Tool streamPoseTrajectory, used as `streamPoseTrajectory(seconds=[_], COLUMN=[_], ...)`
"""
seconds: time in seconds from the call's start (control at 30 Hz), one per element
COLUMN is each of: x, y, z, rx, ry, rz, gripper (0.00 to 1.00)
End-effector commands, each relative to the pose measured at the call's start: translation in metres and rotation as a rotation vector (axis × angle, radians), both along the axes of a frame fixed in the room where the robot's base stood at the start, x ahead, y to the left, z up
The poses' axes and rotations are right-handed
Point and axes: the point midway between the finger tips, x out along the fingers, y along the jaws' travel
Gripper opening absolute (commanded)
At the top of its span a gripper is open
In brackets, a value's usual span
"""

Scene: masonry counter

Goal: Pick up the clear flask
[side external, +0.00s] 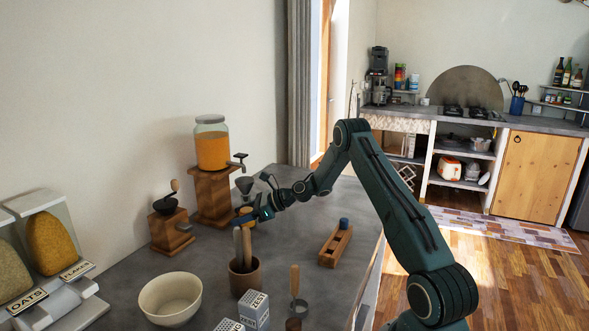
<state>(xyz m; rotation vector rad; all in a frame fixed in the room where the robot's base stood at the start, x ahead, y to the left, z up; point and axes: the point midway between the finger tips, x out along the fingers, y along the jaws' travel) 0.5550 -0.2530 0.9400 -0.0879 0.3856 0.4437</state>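I cannot pick out a clear flask with certainty. A small amber-coloured object (246,214) stands beside the wooden stand, partly covered by my gripper; it is too small to identify. A grey funnel-shaped piece (245,184) shows just above it. My gripper (250,213) reaches left over the counter, with its tip at or in front of the amber object. I cannot tell whether they touch, or whether the fingers are open or shut.
A glass dispenser (211,148) of orange liquid sits on a wooden stand (212,197). A coffee grinder (171,231), a utensil pot (244,280), a cream bowl (170,299) and a wooden box (335,246) stand around. The counter (300,225) is clear between gripper and box.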

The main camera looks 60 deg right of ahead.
Motion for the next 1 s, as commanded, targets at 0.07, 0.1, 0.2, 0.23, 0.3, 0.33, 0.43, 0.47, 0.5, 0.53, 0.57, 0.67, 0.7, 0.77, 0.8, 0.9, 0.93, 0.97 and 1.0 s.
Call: streamPoseTrajectory(seconds=[0.07, 0.1, 0.2, 0.23, 0.3, 0.33, 0.43, 0.47, 0.5, 0.53, 0.57, 0.67, 0.7, 0.77, 0.8, 0.9, 0.93, 0.97, 1.0], x=[0.0000, 0.0000, 0.0003, 0.0003, 0.0003, 0.0003, 0.0003, 0.0003, 0.0003, 0.0003, 0.0003, 0.0003, 0.0003, 0.0003, 0.0003, 0.0004, 0.0004, 0.0004, 0.0004], y=[0.0000, 0.0000, -0.0001, -0.0001, -0.0001, -0.0001, -0.0001, -0.0001, -0.0001, -0.0001, -0.0001, -0.0002, -0.0002, -0.0002, -0.0002, -0.0003, -0.0004, -0.0004, -0.0004], z=[0.0001, 0.0001, 0.0012, 0.0012, 0.0012, 0.0012, 0.0013, 0.0013, 0.0014, 0.0015, 0.0016, 0.0023, 0.0026, 0.0034, 0.0040, 0.0060, 0.0067, 0.0075, 0.0087], rx=[0.000, 0.000, -0.001, -0.001, -0.001, -0.001, -0.001, -0.001, -0.001, -0.001, -0.001, -0.001, -0.001, -0.001, -0.001, -0.002, -0.002, -0.002, -0.002], ry=[0.000, 0.000, -0.003, -0.003, -0.003, -0.003, -0.003, -0.003, -0.003, -0.003, -0.003, -0.003, -0.003, -0.003, -0.003, -0.003, -0.003, -0.003, -0.003], rz=[0.000, 0.000, 0.001, 0.001, 0.001, 0.001, 0.001, 0.001, 0.001, 0.001, 0.001, 0.001, 0.000, 0.000, 0.000, 0.000, 0.000, 0.000, 0.000], gripper=[0.44, 0.36, 0.16, 0.15, 0.15, 0.15, 0.15, 0.15, 0.15, 0.15, 0.15, 0.15, 0.15, 0.15, 0.15, 0.15, 0.15, 0.15, 0.15])
